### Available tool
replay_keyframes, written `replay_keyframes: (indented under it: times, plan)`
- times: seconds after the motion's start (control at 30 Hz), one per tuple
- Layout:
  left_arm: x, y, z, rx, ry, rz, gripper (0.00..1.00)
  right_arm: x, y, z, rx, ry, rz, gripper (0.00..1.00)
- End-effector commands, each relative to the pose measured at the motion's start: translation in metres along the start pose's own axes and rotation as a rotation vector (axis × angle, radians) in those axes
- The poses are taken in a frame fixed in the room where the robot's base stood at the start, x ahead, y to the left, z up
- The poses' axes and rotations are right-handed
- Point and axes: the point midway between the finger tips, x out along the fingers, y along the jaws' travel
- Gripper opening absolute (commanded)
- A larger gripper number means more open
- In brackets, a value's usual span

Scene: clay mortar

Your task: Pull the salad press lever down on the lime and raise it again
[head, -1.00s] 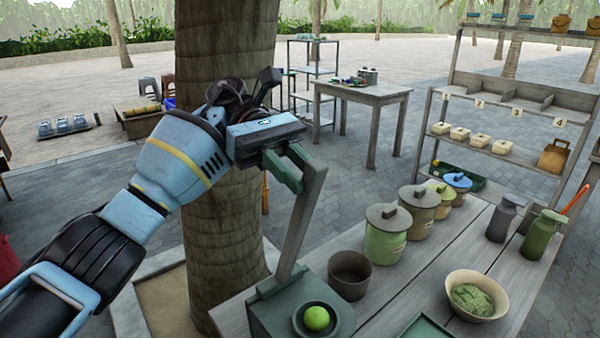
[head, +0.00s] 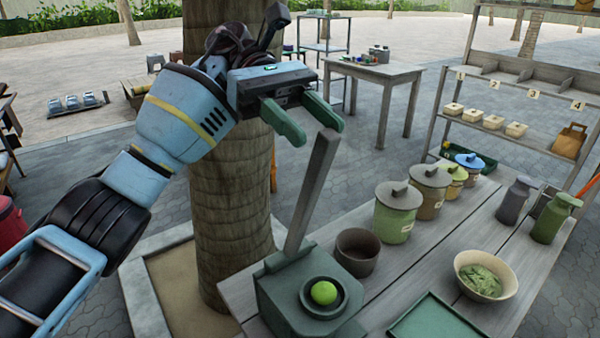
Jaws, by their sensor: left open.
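The salad press (head: 285,308) stands at the near left corner of the wooden table. Its grey lever (head: 312,190) stands raised, leaning slightly to the right. The green lime (head: 324,293) sits in the dark round cup on the press. My left gripper (head: 312,128) is open, with its green fingers apart near the top of the lever. The lever's top end appears just below the fingers, and nothing is held; I cannot tell whether they touch. My right gripper is out of view.
A brown bowl (head: 357,251) stands right behind the press. Lidded jars (head: 397,212) line the table's back edge. A bowl of green mash (head: 485,275) and a green tray (head: 440,322) are to the right. A tree trunk (head: 230,215) rises behind my left arm.

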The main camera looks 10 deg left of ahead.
Motion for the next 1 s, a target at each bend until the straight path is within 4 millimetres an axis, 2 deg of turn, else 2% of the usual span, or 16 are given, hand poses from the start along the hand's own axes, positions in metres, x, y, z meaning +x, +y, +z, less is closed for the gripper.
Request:
replay_keyframes:
  times: [0.3,0.43,0.53,0.6,1.0]
  plan:
    - [0.024,-0.025,0.011,0.006,-0.001,-0.006,0.42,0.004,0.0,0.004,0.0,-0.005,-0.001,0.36]
    - [0.035,-0.036,0.017,0.009,0.002,-0.007,0.55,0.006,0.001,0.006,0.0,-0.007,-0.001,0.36]
    - [0.043,-0.045,0.021,0.01,0.003,-0.006,0.71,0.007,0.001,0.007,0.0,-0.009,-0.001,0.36]
    - [0.051,-0.051,0.025,0.011,0.003,-0.005,0.42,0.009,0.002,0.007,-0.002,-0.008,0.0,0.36]
    - [0.089,-0.084,0.04,0.003,0.0,-0.001,0.42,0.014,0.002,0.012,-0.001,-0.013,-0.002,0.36]
